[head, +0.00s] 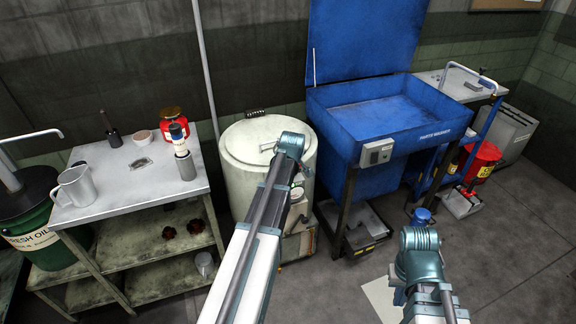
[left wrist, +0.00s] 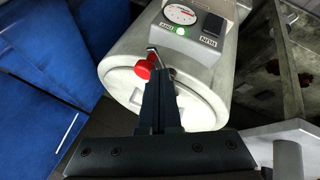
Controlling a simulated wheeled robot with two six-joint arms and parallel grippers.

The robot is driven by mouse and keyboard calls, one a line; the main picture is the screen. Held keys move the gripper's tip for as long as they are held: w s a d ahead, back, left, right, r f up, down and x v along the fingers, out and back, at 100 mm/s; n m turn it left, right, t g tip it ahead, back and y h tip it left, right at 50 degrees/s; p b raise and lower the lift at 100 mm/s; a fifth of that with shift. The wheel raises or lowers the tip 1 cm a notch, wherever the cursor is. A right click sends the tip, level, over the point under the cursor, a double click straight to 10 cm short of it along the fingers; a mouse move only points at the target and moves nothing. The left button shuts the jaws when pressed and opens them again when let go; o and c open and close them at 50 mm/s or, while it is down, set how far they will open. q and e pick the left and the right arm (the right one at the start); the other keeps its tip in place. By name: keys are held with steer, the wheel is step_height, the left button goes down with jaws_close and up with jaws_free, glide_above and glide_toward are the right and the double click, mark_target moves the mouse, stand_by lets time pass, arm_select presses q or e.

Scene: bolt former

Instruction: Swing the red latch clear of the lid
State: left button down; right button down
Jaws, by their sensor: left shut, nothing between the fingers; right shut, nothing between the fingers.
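The pale drum (head: 240,150) stands left of the blue washer in the head view, with its round lid (head: 246,138) on top. In the left wrist view the lid (left wrist: 122,84) shows close up. The latch's red knob (left wrist: 143,69) sits at the lid's edge on a short metal stalk. My left gripper (left wrist: 161,74) is shut and empty, its tips over the lid just beside the knob; I cannot tell if they touch. In the head view my arm hides the latch. My right gripper (head: 399,295) is low at the right, mostly hidden by its own wrist, shut and empty.
A control box (left wrist: 188,22) with a gauge and green light is close by the latch. The blue parts washer (head: 345,135) stands right of the drum. A metal table (head: 125,180) with a jug (head: 76,186) and bottles is on the left.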

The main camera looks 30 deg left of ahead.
arm_select(q)
steer(key=w+n+y, duration=0.1)
steer(key=n, duration=0.1)
steer(key=w+d+n+g, duration=0.1)
steer(key=w+n+g+y, duration=0.1)
steer(key=w+n, duration=0.1)
steer(key=shift+d+n+y, duration=0.25)
steer(key=shift+n+y, duration=0.05)
steer(key=w+n+g, duration=0.1)
steer(key=n, duration=0.1)
steer(key=w+n+g+y, duration=0.1)
steer(key=w+n, duration=0.1)
steer(key=shift+a+g, duration=0.2)
steer(key=shift+g, duration=0.1)
steer(key=shift+w, duration=0.2)
steer(key=shift+s, duration=0.15)
